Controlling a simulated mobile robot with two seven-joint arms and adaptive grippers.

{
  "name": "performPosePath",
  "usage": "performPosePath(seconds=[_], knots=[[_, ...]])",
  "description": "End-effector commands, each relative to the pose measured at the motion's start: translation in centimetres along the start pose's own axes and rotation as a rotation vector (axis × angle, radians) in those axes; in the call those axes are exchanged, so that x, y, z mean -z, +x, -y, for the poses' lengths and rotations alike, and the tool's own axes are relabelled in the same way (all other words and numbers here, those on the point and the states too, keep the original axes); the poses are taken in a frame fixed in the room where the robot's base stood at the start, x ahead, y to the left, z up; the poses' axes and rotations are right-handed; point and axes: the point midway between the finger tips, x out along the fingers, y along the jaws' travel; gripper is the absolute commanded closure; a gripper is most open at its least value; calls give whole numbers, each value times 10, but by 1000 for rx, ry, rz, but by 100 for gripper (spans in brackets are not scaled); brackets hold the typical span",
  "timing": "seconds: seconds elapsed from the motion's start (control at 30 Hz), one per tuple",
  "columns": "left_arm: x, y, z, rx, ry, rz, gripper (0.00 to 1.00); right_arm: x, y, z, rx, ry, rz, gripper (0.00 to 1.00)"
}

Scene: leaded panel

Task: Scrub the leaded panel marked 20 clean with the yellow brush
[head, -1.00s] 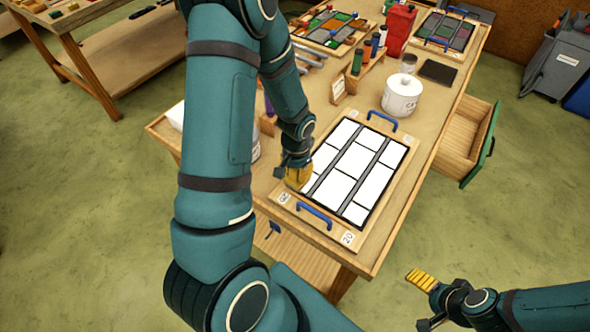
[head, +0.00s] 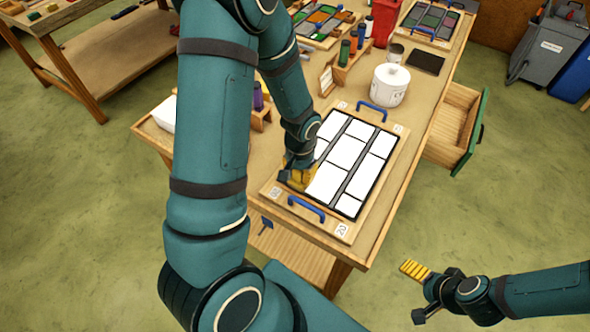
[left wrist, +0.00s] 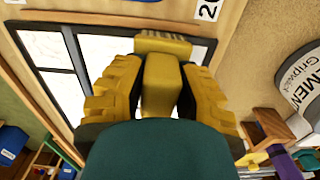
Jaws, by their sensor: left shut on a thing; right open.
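The leaded panel (head: 345,165) lies on the workbench in a wooden frame with blue handles. A "20" label (head: 341,230) is on its near right corner. Its panes look white in the head view; the wrist view shows faint streaks on a pane (left wrist: 45,47). My left gripper (head: 297,178) is over the panel's near left part. In the left wrist view its yellow fingers are shut on the yellow brush (left wrist: 162,48). My right gripper (head: 417,274) is open and empty, off the bench's right side.
A white tub (head: 391,86) stands behind the panel, with a dark pad (head: 426,62) beyond it. Bottles in a rack (head: 350,52) and other panels (head: 435,22) are further back. An open drawer (head: 452,128) juts out on the right. Floor around the bench is clear.

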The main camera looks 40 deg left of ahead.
Motion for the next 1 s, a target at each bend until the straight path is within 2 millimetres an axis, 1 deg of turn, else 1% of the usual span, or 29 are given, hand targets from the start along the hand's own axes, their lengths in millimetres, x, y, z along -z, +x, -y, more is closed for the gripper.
performPosePath(seconds=[0.03, 0.2, 0.57, 1.0], knots=[[0, 1, -4, 0, 3, 0, 99, 0, 2, -1, 0, 0, 0, 9], [0, 1, -12, 0, 1, 1, 99, 0, 4, -2, 0, 0, 0, 9], [0, 0, -14, 0, 0, 2, 99, 0, 4, -2, 0, 0, 0, 9], [2, 1, -42, 0, 2, 1, 98, -1, 10, -4, 0, 0, 0, 9]])
